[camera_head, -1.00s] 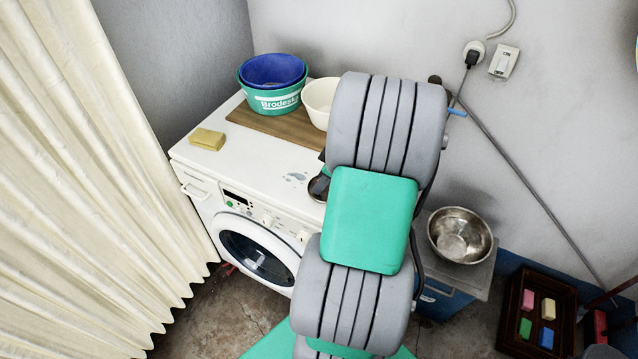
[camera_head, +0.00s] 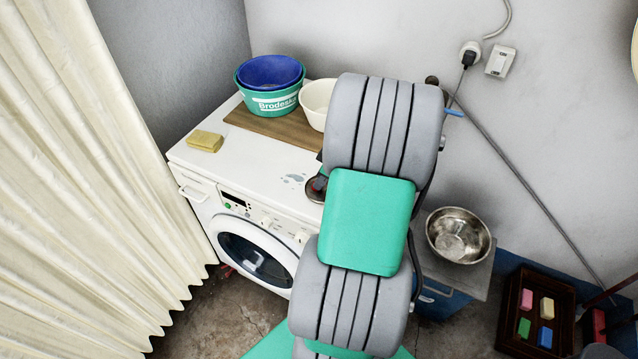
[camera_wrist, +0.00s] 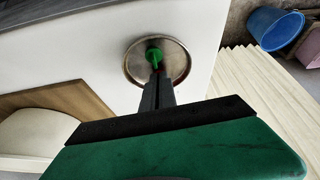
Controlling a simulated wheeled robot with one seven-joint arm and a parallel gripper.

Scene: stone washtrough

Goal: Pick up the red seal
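A round metal dish (camera_head: 316,188) lies on the white washing machine top, partly hidden by my arm in the head view. A small reddish patch shows in it, perhaps the red seal (camera_head: 316,184). In the wrist view the dish (camera_wrist: 170,60) is below my gripper (camera_wrist: 156,74), with a small green piece (camera_wrist: 153,55) and a sliver of red at the fingertips. My fingers look close together over the dish. They hide most of the red, so I cannot tell whether they touch or hold it. The head view hides my gripper behind the arm.
A wooden board (camera_head: 270,122) bears nested basins (camera_head: 271,88) and a cream bowl (camera_head: 316,102). A yellow block (camera_head: 205,141) lies at the left of the machine top. A steel bowl (camera_head: 458,235) and a crate (camera_head: 515,335) with coloured blocks are at right. A curtain (camera_head: 80,200) hangs at left.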

